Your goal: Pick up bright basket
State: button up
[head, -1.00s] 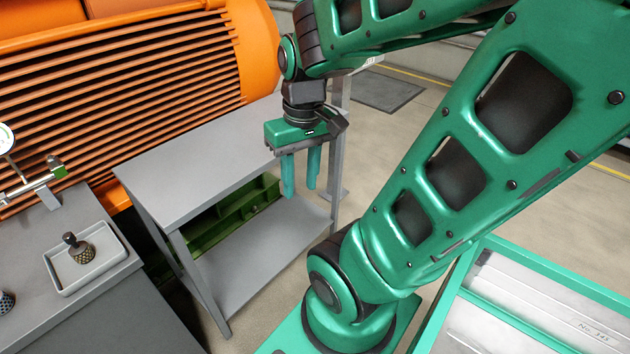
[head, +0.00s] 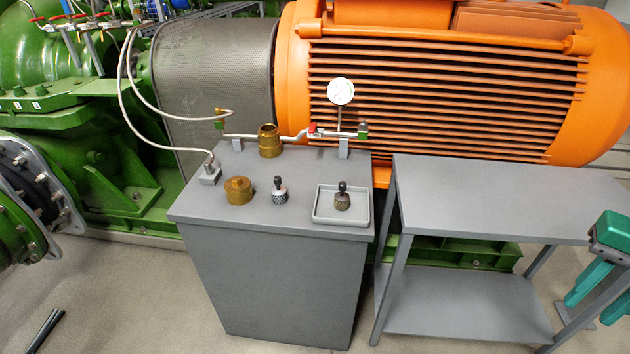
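The bright basket (head: 279,192) is a small silver mesh piece with a black knob on top. It stands upright on the grey cabinet top (head: 240,165), between a brass cap and a pale tray. A darker, bronze-coloured basket (head: 342,199) with a similar black knob stands in the tray (head: 322,219). My gripper (head: 601,294) shows at the right edge, partly cut off by the frame. Its two green fingers point down, apart, with nothing seen between them. It is far to the right of the bright basket, past the grey side table.
A brass cap (head: 239,190) and an open brass fitting (head: 269,142) stand near the bright basket. A dial gauge (head: 341,92) and pipe run along the cabinet's back. Hoses hang at the left. The grey side table (head: 500,195) has a bare top. An orange motor (head: 450,80) stands behind.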

aim_at(278, 196)
jog(key=k, duration=1.3)
jog(key=z, duration=0.2)
jog(key=i, duration=1.7)
jog(key=u, duration=0.8)
